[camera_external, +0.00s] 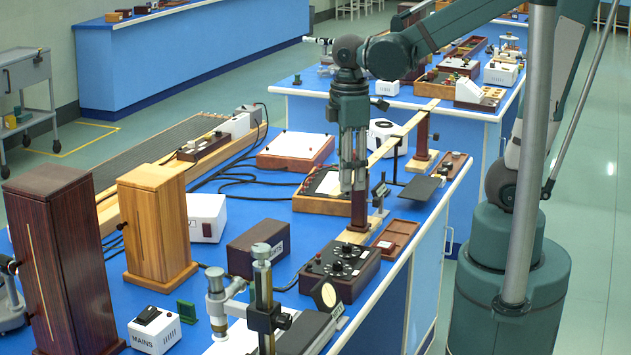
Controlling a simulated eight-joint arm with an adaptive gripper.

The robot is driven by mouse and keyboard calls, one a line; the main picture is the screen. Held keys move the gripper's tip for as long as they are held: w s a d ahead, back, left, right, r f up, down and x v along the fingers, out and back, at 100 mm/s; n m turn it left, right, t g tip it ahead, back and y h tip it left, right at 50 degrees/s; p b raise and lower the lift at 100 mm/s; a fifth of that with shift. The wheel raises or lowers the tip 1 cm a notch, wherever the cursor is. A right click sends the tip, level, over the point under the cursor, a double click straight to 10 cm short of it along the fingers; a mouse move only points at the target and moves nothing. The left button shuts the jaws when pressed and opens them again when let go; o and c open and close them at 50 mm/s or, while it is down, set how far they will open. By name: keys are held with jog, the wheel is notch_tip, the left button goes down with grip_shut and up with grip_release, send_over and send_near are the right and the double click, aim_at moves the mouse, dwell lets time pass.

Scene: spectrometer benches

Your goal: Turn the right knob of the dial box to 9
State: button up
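The dial box (364,283) is a dark box with a black top on the blue bench, right of centre. Its top carries black knobs with pale scale markings. One knob (338,266) sits nearer the front, and another (357,251) sits farther back and to the right. The scale numbers are too small to read. My gripper (353,190) points straight down, above and behind the dial box in the picture, apart from the knobs. Its two grey fingers show side by side, but their opening is unclear.
A dark red-brown post (358,211) stands just below my gripper. A dark brown box (259,247) is left of the dial box, and a brown tray (397,238) is to its right. The bench's pale edge (420,225) runs along the right.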

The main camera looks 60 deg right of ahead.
jog(key=m, duration=0.3)
send_over(347, 244)
jog(key=shift+f, duration=4.6)
jog(key=shift+f, duration=0.1)
jog(key=shift+f+b, duration=0.75)
jog(key=shift+f, duration=3.05)
jog(key=c, duration=0.9)
